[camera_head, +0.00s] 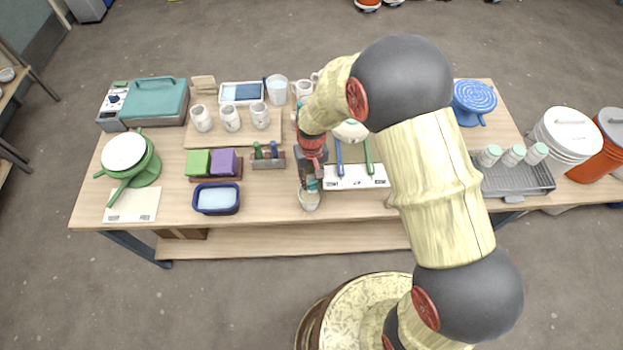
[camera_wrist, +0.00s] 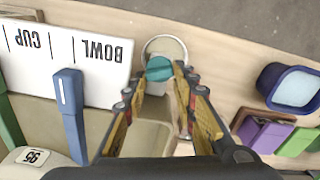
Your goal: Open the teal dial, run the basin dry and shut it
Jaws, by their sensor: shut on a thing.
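The teal dial (camera_wrist: 159,69) sits between the fingertips of my gripper (camera_wrist: 163,76) in the wrist view, and the gripper is shut on it. In the head view my gripper (camera_head: 311,178) hangs over the front edge of the table, and only a sliver of teal shows there. A beige basin (camera_wrist: 147,138) lies beneath the fingers in the wrist view, largely hidden by them; I cannot tell its liquid level. A round pale container (camera_wrist: 165,46) stands just beyond the dial with beige content; it also shows in the head view (camera_head: 309,201). I cannot see whether liquid flows.
A white BOWL/CUP card (camera_wrist: 68,45) and a blue-handled tool (camera_wrist: 72,115) lie close on one side. A blue tub (camera_head: 217,199) and purple and green blocks (camera_head: 223,162) stand on the other. Bare tabletop (camera_head: 262,205) lies left of the container.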

